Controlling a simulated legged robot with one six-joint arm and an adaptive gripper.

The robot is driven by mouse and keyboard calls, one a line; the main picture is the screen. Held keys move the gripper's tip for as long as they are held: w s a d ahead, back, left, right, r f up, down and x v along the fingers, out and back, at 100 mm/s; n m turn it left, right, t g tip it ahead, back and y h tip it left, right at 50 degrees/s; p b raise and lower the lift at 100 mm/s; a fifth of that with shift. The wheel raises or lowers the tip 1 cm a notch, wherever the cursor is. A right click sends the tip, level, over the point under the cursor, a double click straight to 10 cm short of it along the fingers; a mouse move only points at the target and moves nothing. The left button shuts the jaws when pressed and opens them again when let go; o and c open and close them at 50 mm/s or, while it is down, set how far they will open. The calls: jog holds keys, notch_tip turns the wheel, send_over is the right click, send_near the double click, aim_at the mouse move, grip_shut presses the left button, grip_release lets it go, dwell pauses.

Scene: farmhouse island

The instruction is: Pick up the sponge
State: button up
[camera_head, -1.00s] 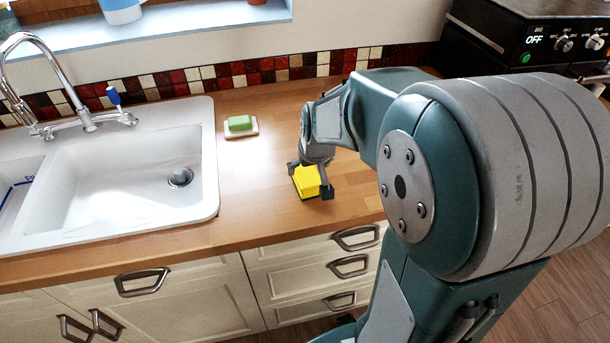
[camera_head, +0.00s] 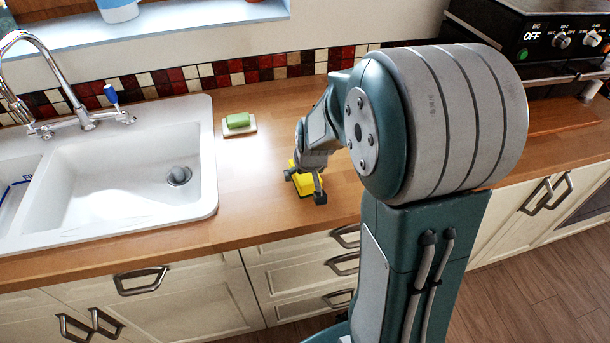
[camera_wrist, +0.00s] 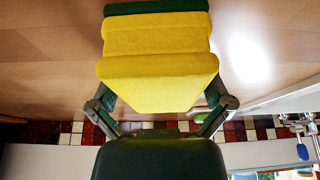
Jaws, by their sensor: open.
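The yellow sponge (camera_head: 304,183) lies on the wooden counter to the right of the sink, partly hidden by my gripper (camera_head: 305,187). In the wrist view the sponge (camera_wrist: 158,75) fills the upper middle, yellow with a dark green layer at its far side. My gripper is open, with one finger at each side of the sponge. In the wrist view the fingers (camera_wrist: 162,103) flank its near end; whether they touch it I cannot tell.
A green soap bar (camera_head: 238,121) on a white dish (camera_head: 250,130) lies behind the sponge. The white sink (camera_head: 130,175) with its faucet is on the left. A tiled wall runs behind; a black stove (camera_head: 545,40) stands at the right. The counter's front edge is close.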

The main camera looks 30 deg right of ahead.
jog(key=shift+f, duration=0.15)
dwell(0.3)
jog(key=c, duration=0.8)
jog(key=shift+o, duration=0.2)
jog(key=shift+r, duration=0.4)
notch_tip(320, 180, up, 3)
jog(key=shift+f, duration=0.2)
jog(key=s+d+r, duration=0.9)
jog(key=d+r, duration=0.1)
jog(key=shift+s+d, duration=0.2)
